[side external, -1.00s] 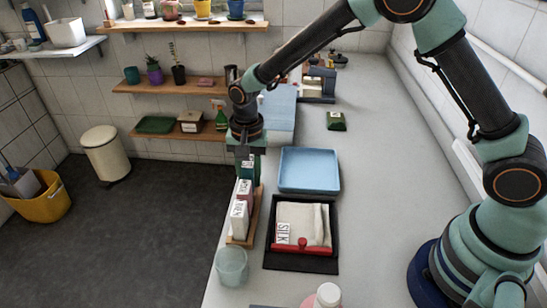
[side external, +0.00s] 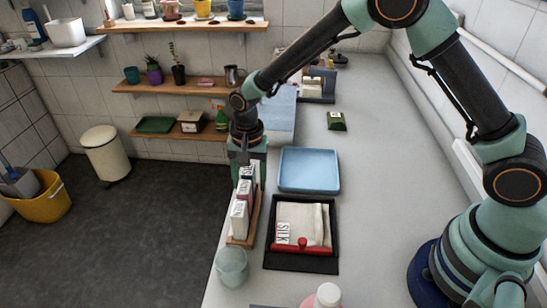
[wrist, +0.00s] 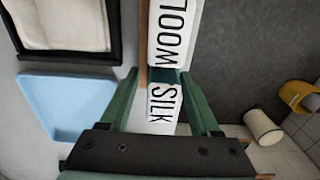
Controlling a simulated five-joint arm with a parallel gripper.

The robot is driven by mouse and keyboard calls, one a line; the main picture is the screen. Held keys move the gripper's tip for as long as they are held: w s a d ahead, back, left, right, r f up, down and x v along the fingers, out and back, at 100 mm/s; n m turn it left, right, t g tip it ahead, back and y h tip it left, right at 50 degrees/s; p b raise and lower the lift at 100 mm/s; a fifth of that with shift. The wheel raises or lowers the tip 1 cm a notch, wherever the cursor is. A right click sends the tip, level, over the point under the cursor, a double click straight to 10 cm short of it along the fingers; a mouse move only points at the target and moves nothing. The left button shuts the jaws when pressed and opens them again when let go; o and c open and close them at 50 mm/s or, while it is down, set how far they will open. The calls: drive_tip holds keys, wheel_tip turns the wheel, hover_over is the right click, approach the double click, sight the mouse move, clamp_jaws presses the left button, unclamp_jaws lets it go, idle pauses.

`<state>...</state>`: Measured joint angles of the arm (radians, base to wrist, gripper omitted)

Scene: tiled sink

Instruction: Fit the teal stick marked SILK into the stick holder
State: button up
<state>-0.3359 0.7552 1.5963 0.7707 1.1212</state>
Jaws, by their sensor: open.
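The wooden stick holder (side external: 257,222) stands along the left edge of the counter, with white-labelled sticks upright in a row. The teal stick marked SILK (wrist: 163,104) stands at the far end of the row, next to the stick marked WOOL (wrist: 175,38). In the side view its white-labelled top (side external: 247,172) shows just below my gripper (side external: 249,172). In the wrist view my gripper (wrist: 164,82) is open, with one green finger on each side of the SILK stick. The stick's lower end and its seat in the holder are hidden.
A black tray (side external: 268,262) with a cream cloth, a SILK label and a red-knobbed bar lies right of the holder. A blue tray (side external: 309,170) is behind it. A clear cup (side external: 232,267) stands in front of the holder.

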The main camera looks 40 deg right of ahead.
wheel_tip(320, 180, up, 12)
drive_tip(key=shift+s+a+f, duration=0.1)
drive_tip(key=shift+s+a, duration=0.05)
drive_tip(key=s+d+r+n+t, duration=0.2)
drive_tip(key=s+d+r+n, duration=0.2)
drive_tip(key=s+d, duration=0.3)
drive_tip(key=s+d+r+n+t, duration=0.3)
drive_tip(key=s+d+r+n, duration=0.2)
drive_tip(key=s+d, duration=0.3)
drive_tip(key=shift+s+d+r, duration=0.25)
drive_tip(key=shift+d+r, duration=0.15)
drive_tip(key=shift+r, duration=0.4)
